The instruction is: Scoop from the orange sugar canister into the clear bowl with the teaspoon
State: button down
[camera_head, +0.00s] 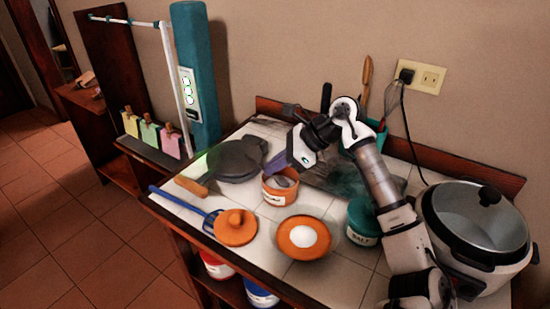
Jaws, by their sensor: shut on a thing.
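The orange sugar canister (274,197) stands open on the tiled counter, with a white label on its front. My gripper (277,164) is just above its mouth, tilted down from the right. It is shut on what I take to be the teaspoon, which is too small and covered to make out. An orange dish (289,247) with a round white patch in it lies in front of the canister. I cannot tell whether the clear bowl is there. An orange lid with a knob (236,226) lies to the left, over the head of a blue utensil.
A green salt canister (361,223) stands right of the dish, near my arm. A rice cooker (473,236) fills the right end. A dark pan (240,160) lies behind left, and a utensil holder (378,135) stands behind my arm. The counter's front edge is close.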

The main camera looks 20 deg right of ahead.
aim_at(278, 178)
jog(key=shift+s+d+f+p, duration=0.1)
jog(key=shift+d+f+p, duration=0.05)
jog(key=shift+d+p, duration=0.25)
jog(key=shift+s+d+p, duration=0.25)
jog(key=shift+d+p, duration=0.2)
jog(key=shift+p, duration=0.4)
jog(key=shift+a+r, duration=0.1)
jog(key=shift+r, duration=0.2)
notch_tip(278, 178, up, 8)
jog(key=w+a+g+h, duration=0.1)
jog(key=a+h, duration=0.1)
jog(key=h, duration=0.2)
jog(key=shift+a+g, duration=0.35)
jog(key=shift+g, duration=0.05)
jog(key=shift+f+p, duration=0.15)
jog(key=shift+p, duration=0.2)
